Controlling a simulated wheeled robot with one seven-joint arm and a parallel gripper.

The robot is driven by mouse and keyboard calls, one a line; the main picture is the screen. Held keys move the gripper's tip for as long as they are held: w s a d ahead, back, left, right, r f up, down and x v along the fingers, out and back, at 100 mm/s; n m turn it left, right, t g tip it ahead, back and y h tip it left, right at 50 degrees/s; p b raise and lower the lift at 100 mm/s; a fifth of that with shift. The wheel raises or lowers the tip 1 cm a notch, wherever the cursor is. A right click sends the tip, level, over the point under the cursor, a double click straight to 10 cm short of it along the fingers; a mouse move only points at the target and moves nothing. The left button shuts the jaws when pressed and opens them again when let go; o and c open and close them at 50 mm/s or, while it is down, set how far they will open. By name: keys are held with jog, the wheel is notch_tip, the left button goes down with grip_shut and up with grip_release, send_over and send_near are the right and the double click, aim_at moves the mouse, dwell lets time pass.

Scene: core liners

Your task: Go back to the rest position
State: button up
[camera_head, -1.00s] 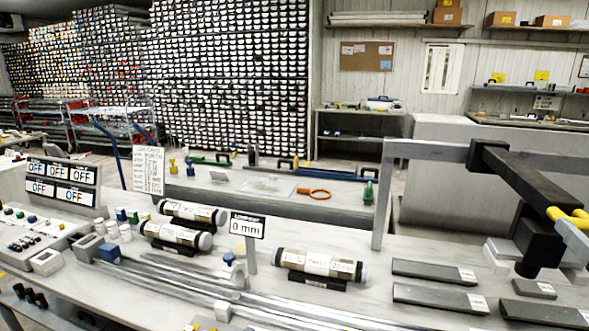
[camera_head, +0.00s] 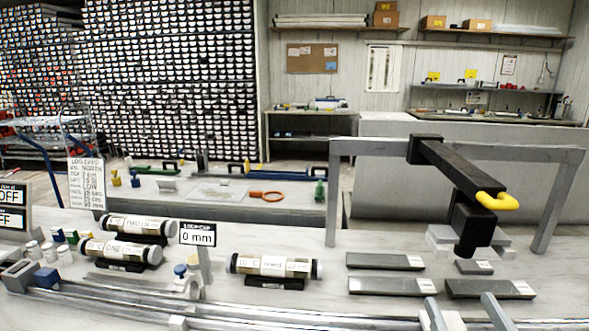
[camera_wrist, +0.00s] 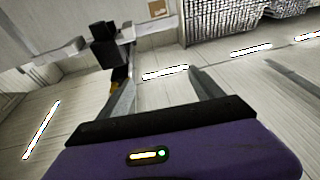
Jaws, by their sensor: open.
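My gripper (camera_head: 460,302) shows at the bottom edge of the head view as two grey fingers, spread apart, at the bench's front. In the wrist view my gripper (camera_wrist: 163,82) has both fingers apart with nothing between them. Three labelled core liners lie on the bench to its left: a back one (camera_head: 138,225), a front one (camera_head: 120,250) and a separate one (camera_head: 275,266) on a dark cradle. None touches the fingers. The rest of my arm is out of the head view.
A "0 mm" sign (camera_head: 198,234) and metal rails (camera_head: 250,305) are nearby.

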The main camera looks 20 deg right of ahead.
jog(key=s+a+f+n+g+y, duration=0.4)
jog(key=s+a+f+y, duration=0.4)
jog(key=s+a+f, duration=0.8)
jog(key=s+a, duration=0.2)
jog(key=a, duration=0.1)
jog(key=shift+n+y, duration=0.3)
jog(key=shift+y, duration=0.1)
jog(key=shift+s+a+f, duration=0.1)
